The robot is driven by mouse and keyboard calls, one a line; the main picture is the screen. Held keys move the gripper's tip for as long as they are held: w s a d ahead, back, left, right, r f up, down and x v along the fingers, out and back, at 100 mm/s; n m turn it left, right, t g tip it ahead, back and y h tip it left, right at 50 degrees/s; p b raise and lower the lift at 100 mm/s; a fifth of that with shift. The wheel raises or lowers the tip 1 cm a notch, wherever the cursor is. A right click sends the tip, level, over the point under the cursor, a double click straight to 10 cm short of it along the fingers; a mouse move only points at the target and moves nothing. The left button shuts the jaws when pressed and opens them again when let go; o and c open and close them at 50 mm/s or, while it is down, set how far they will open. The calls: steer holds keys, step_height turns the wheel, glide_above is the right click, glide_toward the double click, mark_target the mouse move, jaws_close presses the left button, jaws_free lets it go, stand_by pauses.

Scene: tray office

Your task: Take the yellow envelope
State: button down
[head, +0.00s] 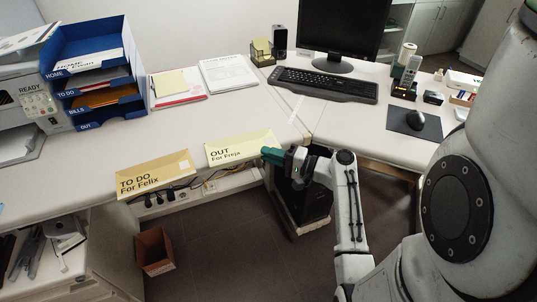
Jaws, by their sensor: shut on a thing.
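A pale yellow envelope (240,150) marked "OUT For Freja" is at the front edge of the desk, its written face toward me. My gripper (273,156), with green fingertips, is shut on its right end. A deeper yellow envelope (153,176) marked "TO DO For Felix" is just to its left at the same desk edge, apart from my gripper. Whether the held envelope still touches the desk is hard to tell.
A blue letter tray stack (131,60) with labelled levels stands at the back left, holding a white envelope and an orange one. A printer (33,98), papers (228,73), a keyboard (325,84) and a monitor are on the desk. A brown bin (155,250) stands below. The desk's left middle is clear.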

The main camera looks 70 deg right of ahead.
steer(key=s+r+p, duration=0.3)
steer(key=s, duration=0.4)
steer(key=s+a+r+p, duration=0.1)
steer(key=s+r+p, duration=0.2)
steer(key=s, duration=0.4)
steer(key=shift+r, duration=0.35)
